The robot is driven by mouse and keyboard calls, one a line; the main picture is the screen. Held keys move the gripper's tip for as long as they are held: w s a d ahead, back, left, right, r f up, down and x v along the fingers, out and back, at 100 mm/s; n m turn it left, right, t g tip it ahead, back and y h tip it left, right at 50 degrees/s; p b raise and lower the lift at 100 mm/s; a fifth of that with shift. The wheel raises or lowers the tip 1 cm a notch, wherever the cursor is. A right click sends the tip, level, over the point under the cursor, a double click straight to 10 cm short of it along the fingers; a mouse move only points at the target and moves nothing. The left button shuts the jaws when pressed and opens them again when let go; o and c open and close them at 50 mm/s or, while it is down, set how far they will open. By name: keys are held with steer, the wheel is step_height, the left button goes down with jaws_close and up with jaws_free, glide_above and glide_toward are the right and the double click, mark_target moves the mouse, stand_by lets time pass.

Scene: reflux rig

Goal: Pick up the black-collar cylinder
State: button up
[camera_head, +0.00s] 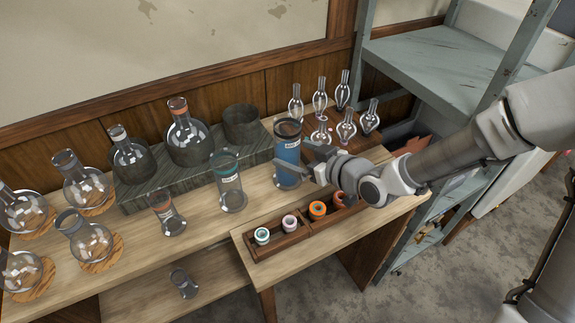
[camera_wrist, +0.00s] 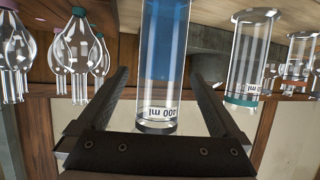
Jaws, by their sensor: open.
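The black-collar cylinder (camera_head: 287,165) is a tall clear glass filled with blue liquid, with a dark ring at its top. It stands upright on the wooden bench, right of the teal-collar cylinder (camera_head: 230,185). My gripper (camera_head: 308,160) reaches in from the right at the cylinder's upper part. In the wrist view, which looks upside down, the black-collar cylinder (camera_wrist: 165,60) appears between the two open fingers of my gripper (camera_wrist: 157,76). Gaps show on both sides of the glass there. I cannot tell how deep it is between the fingers.
The teal-collar cylinder also shows right in the wrist view (camera_wrist: 250,55). An orange-collar cylinder (camera_head: 167,215) stands further left. Several pear-shaped glasses (camera_head: 345,125) stand behind my gripper. A wooden tray (camera_head: 275,245) with small jars is in front. Flasks stand on a dark riser (camera_head: 135,197).

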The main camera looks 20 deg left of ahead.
steer(key=b+x, duration=0.1)
steer(key=x, duration=0.5)
steer(key=shift+a+f, duration=0.15)
steer(key=shift+a, duration=0.05)
jaws_close()
stand_by(0.4)
